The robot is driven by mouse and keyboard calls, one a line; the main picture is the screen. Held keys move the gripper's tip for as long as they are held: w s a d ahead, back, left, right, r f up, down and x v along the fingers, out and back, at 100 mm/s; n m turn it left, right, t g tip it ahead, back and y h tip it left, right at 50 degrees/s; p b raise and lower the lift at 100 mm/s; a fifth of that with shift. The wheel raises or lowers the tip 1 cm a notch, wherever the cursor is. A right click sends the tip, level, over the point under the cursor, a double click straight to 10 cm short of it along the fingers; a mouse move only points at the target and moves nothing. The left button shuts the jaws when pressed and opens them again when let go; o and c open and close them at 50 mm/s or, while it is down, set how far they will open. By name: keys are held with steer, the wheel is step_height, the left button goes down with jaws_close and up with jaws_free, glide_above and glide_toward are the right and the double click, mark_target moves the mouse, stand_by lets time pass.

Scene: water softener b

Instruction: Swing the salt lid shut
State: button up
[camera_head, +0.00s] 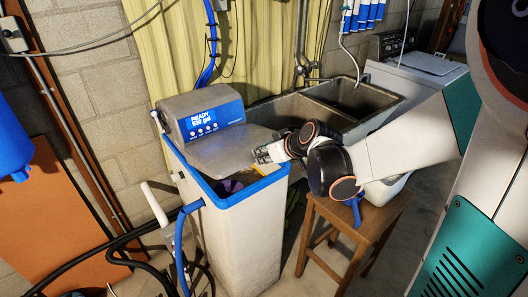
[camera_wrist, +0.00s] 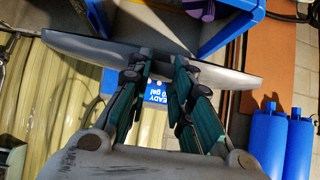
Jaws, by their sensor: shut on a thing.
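The grey salt lid (camera_head: 222,150) is tilted partway over the white softener tank (camera_head: 240,235), with a gap above the blue rim at the front. In the wrist view the lid (camera_wrist: 90,52) shows nearly edge-on as a thin grey slab. My gripper (camera_head: 262,154) is at the lid's right edge. In the wrist view my gripper's fingers (camera_wrist: 163,66) close on the lid's edge. The control head (camera_head: 202,121) with its lit display stands behind the lid. The tank's inside is mostly hidden; a purple thing (camera_head: 231,186) shows in it.
A double sink (camera_head: 350,95) stands behind and right. A wooden stool (camera_head: 356,225) is right of the tank, under my arm. Black hoses (camera_head: 110,245) and a blue pipe (camera_head: 181,245) run along the tank's left. A washing machine (camera_head: 420,75) is at the back right.

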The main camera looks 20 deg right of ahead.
step_height(320, 180, down, 6)
steer(key=b, duration=0.4)
steer(key=shift+s+f+b, duration=0.15)
steer(key=shift+s+b, duration=0.2)
steer(key=shift+s, duration=0.05)
steer(key=shift+d+f, duration=0.1)
step_height(320, 180, down, 5)
steer(key=b, duration=0.4)
steer(key=shift+w+r, duration=0.1)
steer(key=shift+r, duration=0.1)
steer(key=o, duration=0.9)
steer(key=shift+r, duration=0.2)
steer(key=shift+r, duration=0.1)
